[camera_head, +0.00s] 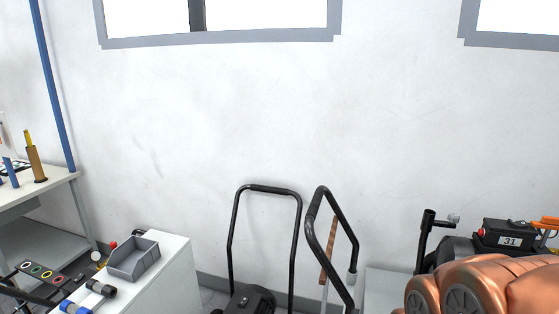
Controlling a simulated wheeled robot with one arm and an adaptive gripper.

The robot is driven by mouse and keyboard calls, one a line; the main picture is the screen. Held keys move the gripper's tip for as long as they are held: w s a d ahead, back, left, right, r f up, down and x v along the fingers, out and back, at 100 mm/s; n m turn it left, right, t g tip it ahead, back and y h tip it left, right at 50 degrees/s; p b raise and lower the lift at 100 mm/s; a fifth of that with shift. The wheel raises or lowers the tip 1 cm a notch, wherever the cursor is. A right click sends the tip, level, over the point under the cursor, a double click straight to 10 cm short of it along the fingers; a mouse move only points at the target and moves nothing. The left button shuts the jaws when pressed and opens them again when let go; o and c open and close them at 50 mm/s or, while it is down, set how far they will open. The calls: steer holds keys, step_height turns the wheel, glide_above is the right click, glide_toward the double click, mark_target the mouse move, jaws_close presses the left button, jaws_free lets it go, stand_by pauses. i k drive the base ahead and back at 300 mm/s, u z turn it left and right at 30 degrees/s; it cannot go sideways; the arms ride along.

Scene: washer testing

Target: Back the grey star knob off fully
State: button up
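A black upright post (424,240) with a crossbar stands at the right. A small grey knob-like piece (453,220) sits at the right end of its crossbar. It may be the grey star knob, but it is too small to make out its shape or how far it is screwed in. My gripper is not in this view, so I cannot tell its state.
A black box marked 31 (505,234) with orange parts sits right of the post. Black tube handles (265,189) rise in the middle. A white cabinet (172,268) with a grey bin (133,258) stands left. A workbench (50,186) is at far left.

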mark_target(453, 218)
steer(key=z, duration=1.5)
